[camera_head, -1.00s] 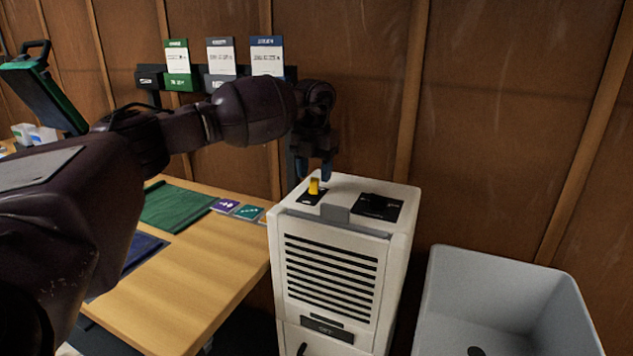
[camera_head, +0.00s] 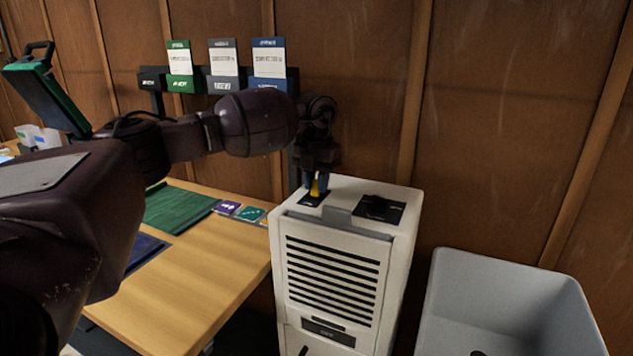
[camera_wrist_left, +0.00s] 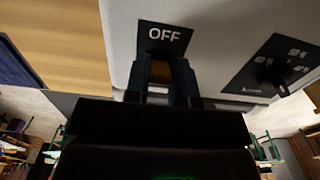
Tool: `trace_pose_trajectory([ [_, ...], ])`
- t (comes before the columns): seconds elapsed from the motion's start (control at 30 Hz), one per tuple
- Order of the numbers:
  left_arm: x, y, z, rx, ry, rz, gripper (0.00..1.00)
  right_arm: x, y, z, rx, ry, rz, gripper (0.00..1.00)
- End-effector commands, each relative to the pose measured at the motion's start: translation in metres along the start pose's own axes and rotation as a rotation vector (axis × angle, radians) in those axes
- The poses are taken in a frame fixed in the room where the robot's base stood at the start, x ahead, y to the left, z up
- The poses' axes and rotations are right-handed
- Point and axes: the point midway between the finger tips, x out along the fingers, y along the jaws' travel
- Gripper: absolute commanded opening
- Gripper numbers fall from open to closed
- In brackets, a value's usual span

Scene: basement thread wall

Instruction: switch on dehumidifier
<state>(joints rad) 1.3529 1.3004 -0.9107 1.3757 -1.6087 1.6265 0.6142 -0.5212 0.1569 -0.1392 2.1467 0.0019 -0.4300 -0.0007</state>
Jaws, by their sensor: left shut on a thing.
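The white dehumidifier (camera_head: 330,285) stands right of the wooden table, with dark louvres on its front. My right gripper is not in view.
A grey open bin (camera_head: 505,300) stands to the right of the dehumidifier. The wooden table (camera_head: 190,285) holds a green mat (camera_head: 180,208) and small cards. A rack with three upright cards (camera_head: 222,65) is on the wall behind my left arm.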

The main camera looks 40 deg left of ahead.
Motion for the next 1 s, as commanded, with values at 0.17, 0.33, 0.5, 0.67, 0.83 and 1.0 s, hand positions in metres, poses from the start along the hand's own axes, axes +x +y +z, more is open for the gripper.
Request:
trace_pose_trajectory([
  [0.17,-0.003,0.000,-0.002,0.000,-0.029,0.000,0.00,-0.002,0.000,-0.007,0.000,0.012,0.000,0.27],
  [0.33,-0.009,0.001,-0.006,0.000,-0.110,-0.001,0.00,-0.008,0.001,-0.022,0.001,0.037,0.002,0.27],
  [0.5,-0.011,0.001,-0.011,0.002,-0.236,-0.002,0.00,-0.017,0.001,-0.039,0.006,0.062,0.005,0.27],
  [0.67,-0.009,0.001,-0.016,0.003,-0.366,-0.002,0.00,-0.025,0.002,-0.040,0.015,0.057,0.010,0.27],
  [0.83,-0.005,0.000,-0.020,0.001,-0.494,-0.002,0.00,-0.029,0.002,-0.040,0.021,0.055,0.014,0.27],
  [1.0,-0.002,0.000,-0.023,0.002,-0.595,-0.002,0.00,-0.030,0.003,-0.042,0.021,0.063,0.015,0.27],
])
